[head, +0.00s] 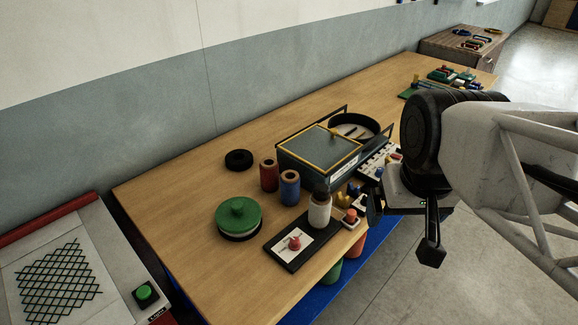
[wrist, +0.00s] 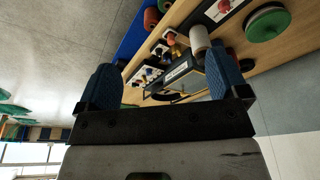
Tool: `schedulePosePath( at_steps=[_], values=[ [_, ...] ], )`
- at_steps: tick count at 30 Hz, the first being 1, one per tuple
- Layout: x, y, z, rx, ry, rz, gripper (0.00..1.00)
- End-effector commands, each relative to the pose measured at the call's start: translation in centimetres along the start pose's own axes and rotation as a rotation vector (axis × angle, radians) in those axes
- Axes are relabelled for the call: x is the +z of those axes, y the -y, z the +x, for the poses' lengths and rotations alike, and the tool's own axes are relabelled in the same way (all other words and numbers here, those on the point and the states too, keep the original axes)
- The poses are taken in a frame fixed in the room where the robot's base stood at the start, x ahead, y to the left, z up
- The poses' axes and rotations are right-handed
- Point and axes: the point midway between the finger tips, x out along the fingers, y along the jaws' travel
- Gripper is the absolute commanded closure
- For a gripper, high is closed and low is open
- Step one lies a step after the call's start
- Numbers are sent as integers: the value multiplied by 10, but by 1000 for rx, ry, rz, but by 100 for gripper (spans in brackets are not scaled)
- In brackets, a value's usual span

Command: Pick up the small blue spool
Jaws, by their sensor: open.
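The blue spool (head: 290,189) stands upright on the wooden table in the head view, between a red-brown spool (head: 269,176) and a white spool (head: 320,212). I cannot make out the blue spool in the wrist view, where the right finger covers part of the table. My gripper (head: 403,222) is to the right of the spools, near the table's front edge, well apart from them. In the wrist view my gripper (wrist: 163,78) has its two blue-padded fingers wide apart with nothing held between them.
A dark box with a yellow-edged lid (head: 320,148) stands close behind the spools. A green-lidded round container (head: 238,215) and a dark board with a red knob (head: 294,242) are nearby. A black ring (head: 239,159) lies behind. The table's left end is clear.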

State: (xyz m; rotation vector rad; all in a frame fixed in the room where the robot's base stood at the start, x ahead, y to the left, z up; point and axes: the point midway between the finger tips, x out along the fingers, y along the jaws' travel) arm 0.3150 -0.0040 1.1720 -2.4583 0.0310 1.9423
Motion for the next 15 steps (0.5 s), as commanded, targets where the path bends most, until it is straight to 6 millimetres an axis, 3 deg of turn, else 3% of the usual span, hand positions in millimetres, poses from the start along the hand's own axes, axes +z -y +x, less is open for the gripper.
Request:
schedulePosePath(
  at_steps=[3,11,15],
  values=[
    [-6,0,-18,6,4,-15,8],
    [-26,0,-9,104,38,-240,8],
    [-46,1,-3,188,70,-435,8]
  ],
)
